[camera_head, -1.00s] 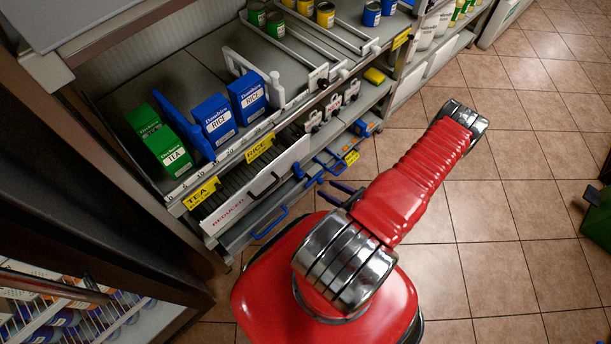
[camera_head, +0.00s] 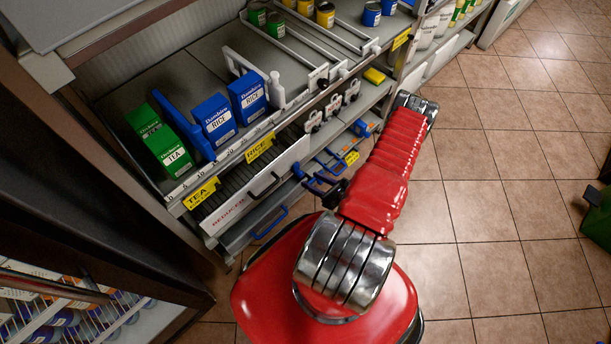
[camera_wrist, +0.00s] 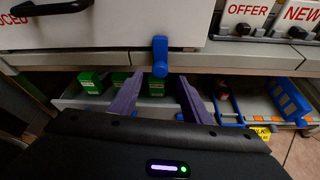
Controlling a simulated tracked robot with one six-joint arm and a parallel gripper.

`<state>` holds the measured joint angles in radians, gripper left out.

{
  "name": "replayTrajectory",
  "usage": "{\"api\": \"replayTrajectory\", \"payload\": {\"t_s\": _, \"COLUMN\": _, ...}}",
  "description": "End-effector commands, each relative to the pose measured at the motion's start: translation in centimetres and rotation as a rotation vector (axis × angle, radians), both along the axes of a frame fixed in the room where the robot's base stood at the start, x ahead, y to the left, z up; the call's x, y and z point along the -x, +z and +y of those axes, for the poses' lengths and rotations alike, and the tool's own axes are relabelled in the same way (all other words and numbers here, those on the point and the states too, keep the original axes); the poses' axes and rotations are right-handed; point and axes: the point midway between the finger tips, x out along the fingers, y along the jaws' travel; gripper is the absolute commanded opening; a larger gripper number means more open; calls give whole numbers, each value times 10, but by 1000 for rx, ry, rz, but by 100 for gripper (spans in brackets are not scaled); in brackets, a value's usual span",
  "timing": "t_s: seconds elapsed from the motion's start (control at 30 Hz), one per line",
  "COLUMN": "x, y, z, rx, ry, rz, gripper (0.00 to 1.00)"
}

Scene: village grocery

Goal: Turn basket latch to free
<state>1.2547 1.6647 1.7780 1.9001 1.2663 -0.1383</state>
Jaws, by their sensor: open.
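A blue latch (camera_wrist: 160,56) stands upright in the wrist view, its rounded knob at the bottom. It sits at the lower edge of the white drawer front, above the open lower basket (camera_wrist: 68,101). I cannot tell from its shape whether it is locked or free. My gripper (camera_wrist: 160,77) is open, with two purple fingers spread below and on either side of the latch. Nothing is between the fingers, and they look apart from the latch. In the head view my red arm reaches toward the lower shelf and hides most of the gripper.
Green boxes (camera_wrist: 91,83) lie in the lower basket. The white drawer front (camera_head: 250,190) has a black handle (camera_head: 263,187). A blue handle (camera_head: 268,223) is below.

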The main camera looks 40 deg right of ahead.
Motion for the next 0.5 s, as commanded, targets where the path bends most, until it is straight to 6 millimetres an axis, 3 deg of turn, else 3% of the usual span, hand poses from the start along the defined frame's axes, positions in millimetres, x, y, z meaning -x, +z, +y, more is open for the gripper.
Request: {"api": "replayTrajectory", "payload": {"t_s": 0.5, "x": -46, "y": -19, "z": 4, "rx": 1, "ry": 3, "rz": 1, "gripper": 43}}
